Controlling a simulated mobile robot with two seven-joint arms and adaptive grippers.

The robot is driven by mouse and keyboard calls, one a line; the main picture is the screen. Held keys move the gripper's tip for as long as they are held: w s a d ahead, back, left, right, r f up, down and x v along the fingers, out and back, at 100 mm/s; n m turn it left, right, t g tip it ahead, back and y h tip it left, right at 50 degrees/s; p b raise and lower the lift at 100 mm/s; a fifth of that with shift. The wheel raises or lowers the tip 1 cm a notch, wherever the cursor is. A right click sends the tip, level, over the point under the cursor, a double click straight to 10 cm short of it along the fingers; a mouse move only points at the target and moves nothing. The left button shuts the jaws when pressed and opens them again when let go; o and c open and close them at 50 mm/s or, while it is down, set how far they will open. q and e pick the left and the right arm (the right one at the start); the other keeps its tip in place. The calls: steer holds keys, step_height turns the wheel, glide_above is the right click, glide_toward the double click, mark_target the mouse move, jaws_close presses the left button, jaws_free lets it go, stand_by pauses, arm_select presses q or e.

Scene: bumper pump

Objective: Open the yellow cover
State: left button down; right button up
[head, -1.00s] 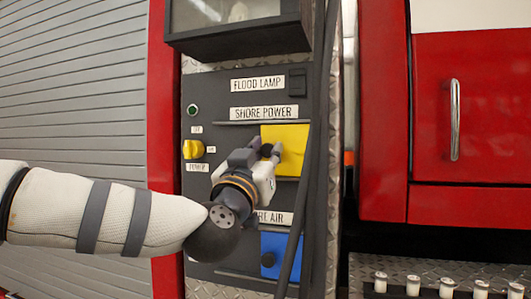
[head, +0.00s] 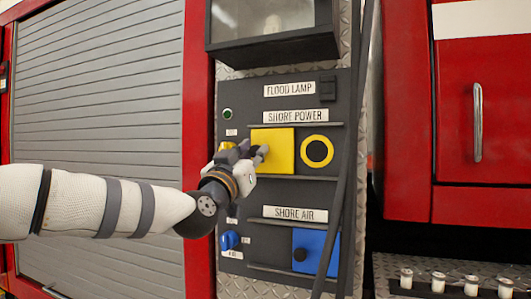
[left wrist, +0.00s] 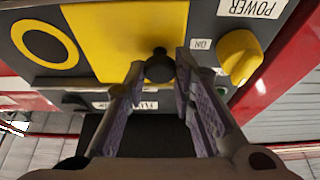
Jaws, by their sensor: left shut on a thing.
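The yellow cover (head: 280,143) is a flat sliding plate on the dark panel, under the "SHORE POWER" label. My gripper hides part of the cover in the head view. My right gripper is not in view.
A yellow rotary power knob (left wrist: 240,55) is close beside my fingers in the left wrist view. A blue cover (head: 312,250) is below at "SHORE AIR", with a blue knob (head: 229,240) to its left. A dark hose (head: 345,180) hangs along the panel's right side.

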arm_select(q)
steer(key=shift+a+r, duration=0.1)
steer(key=shift+r, duration=0.2)
steer(key=c, duration=1.4)
jaws_free()
steer(key=shift+w, duration=0.1)
steer(key=shift+o, duration=0.2)
steer(key=shift+w+f, duration=0.1)
steer(key=shift+f, duration=0.1)
steer(key=v, duration=1.2)
